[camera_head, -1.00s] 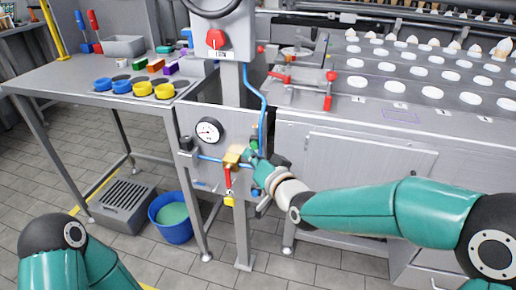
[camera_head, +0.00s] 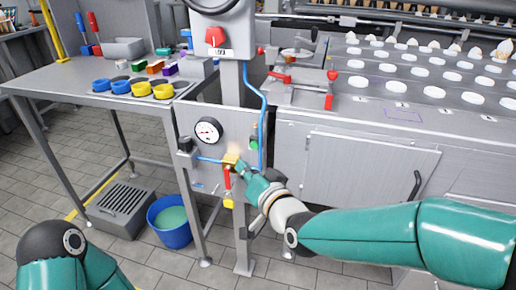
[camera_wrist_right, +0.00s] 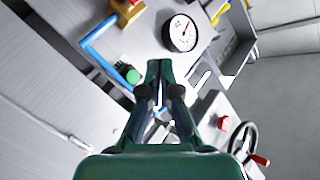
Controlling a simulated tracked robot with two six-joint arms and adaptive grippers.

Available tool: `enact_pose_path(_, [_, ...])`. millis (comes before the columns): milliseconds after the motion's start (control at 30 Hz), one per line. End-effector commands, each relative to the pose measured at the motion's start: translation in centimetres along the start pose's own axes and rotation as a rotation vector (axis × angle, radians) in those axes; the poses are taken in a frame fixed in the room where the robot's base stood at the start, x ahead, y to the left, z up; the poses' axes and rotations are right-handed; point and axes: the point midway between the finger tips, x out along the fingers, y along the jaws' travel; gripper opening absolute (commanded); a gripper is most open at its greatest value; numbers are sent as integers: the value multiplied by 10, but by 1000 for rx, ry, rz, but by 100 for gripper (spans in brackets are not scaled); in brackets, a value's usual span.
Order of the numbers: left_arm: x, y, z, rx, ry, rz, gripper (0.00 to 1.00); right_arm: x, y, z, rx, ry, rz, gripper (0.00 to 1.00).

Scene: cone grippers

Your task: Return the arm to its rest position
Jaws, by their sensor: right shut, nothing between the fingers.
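My right arm comes in from the right in the head view, teal with a pale wrist. Its right gripper (camera_head: 243,168) is in front of the grey valve panel (camera_head: 217,176), close to the yellow fitting (camera_head: 230,160). Whether it touches the fitting cannot be told there. In the right wrist view the gripper (camera_wrist_right: 159,66) is shut and empty, its fingertips together before the panel. My left arm shows only as a teal link at the bottom left, and its gripper is out of view.
A blue bucket (camera_head: 170,232) and a grey crate (camera_head: 121,206) stand on the floor to the left. A machine cabinet (camera_head: 370,170) stands behind my right forearm.

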Motion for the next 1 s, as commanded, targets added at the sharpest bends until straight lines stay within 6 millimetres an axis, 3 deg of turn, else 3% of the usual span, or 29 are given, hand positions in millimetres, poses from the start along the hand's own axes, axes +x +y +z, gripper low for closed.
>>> enact_pose_path(367, [0, 0, 0, 0, 0, 0, 42, 0, 1, 0, 1, 0, 2, 0])
enact_pose_path(467, [0, 0, 0, 0, 0, 0, 42, 1, 12, -2, 6, 2, 20, 0])
enact_pose_path(567, [0, 0, 0, 0, 0, 0, 42, 4, 41, 4, 20, -10, 70, 0])
enact_pose_path(667, [0, 0, 0, 0, 0, 0, 42, 7, 89, 24, 45, -47, 152, 0])
enact_pose_path(767, [0, 0, 0, 0, 0, 0, 42, 1, 147, 62, 81, -121, 255, 0])
enact_pose_path(867, [0, 0, 0, 0, 0, 0, 42, -17, 204, 112, 122, -228, 362, 0])
enact_pose_path(1000, [0, 0, 0, 0, 0, 0, 42, -60, 265, 189, 178, -407, 495, 0])
